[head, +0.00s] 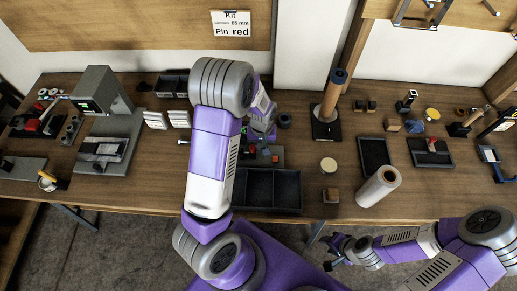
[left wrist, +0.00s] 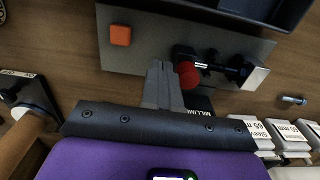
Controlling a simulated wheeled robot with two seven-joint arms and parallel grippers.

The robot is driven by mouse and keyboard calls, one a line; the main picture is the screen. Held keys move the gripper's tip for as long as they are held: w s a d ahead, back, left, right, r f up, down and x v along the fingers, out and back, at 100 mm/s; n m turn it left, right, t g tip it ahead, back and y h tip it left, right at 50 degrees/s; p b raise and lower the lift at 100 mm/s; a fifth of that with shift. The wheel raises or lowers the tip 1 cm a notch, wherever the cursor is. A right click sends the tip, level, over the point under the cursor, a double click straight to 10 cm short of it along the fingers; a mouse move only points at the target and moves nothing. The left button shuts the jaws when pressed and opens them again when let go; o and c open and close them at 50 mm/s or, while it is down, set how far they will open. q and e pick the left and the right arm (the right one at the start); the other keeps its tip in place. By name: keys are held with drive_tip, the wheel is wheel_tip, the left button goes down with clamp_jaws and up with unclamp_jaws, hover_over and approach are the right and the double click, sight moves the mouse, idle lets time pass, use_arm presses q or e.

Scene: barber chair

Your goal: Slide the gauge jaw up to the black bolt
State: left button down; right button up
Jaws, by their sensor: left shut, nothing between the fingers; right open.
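The gauge is a grey plate (left wrist: 140,60) with an orange square block (left wrist: 120,36) on it, seen in the left wrist view. On it a dark jaw with a red round knob (left wrist: 188,76) stands beside a black bolt-like piece (left wrist: 232,69) and a silver end block (left wrist: 256,77). A gap shows between the jaw and the black piece. My left gripper (left wrist: 160,68) is shut and empty, its fingertips right beside the red knob; contact cannot be told. In the head view the gauge (head: 274,153) is partly hidden by my left arm. My right gripper (head: 334,256) is open, below the table's front edge.
A black divided tray (head: 268,208) lies in front of the gauge. White labelled boxes (left wrist: 293,133) and a small loose bolt (left wrist: 293,99) lie to its side.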

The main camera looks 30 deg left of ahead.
use_arm(q)
wheel_tip(320, 180, up, 7)
drive_tip(key=p, duration=0.5)
drive_tip(key=shift+r, duration=0.2)
